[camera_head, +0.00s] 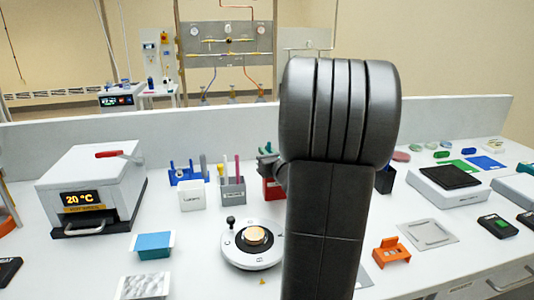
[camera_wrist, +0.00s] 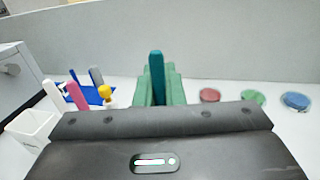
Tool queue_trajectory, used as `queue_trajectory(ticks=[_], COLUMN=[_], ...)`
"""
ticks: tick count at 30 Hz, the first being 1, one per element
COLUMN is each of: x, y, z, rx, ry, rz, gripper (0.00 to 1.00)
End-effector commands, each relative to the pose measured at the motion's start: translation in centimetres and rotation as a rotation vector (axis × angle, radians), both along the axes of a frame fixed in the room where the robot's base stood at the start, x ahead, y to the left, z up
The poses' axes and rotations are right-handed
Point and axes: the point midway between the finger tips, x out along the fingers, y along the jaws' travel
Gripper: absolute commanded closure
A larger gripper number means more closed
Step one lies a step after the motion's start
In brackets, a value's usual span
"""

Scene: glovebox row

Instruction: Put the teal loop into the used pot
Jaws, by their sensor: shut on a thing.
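The teal loop (camera_wrist: 156,66) stands upright in the wrist view, between the green fingers of my gripper (camera_wrist: 157,84). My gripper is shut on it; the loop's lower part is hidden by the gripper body. In the head view my arm hides most of the gripper and the loop. A white pot (camera_head: 192,196) with a small label, too blurred to read surely, stands on the bench left of my arm. A grey pot (camera_head: 232,193) with upright sticks, one pink, stands to its right. I cannot tell which pot is the used one.
A blue rack (camera_head: 187,176) with sticks stands behind the pots, and a red box (camera_head: 273,188) is partly behind my arm. A round white device (camera_head: 252,258) lies in front. A white oven-like box (camera_head: 92,188) is at left. Coloured dishes (camera_wrist: 253,98) lie right of my gripper.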

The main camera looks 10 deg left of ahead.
Motion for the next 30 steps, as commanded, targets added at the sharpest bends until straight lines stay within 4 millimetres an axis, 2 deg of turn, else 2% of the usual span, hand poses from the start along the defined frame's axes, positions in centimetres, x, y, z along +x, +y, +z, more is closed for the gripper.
queue_trajectory(ticks=[13, 14, 17, 30], x=[0.00, 0.00, 0.00, 0.00], y=[0.00, 0.00, 0.00, 0.01], z=[-0.03, -0.03, -0.03, 0.49], rx=[0.000, 0.000, 0.000, 0.000], ry=[0.000, 0.000, 0.000, 0.000], rz=[0.000, 0.000, 0.000, 0.000], gripper=[1.00, 0.87, 0.68, 0.66])
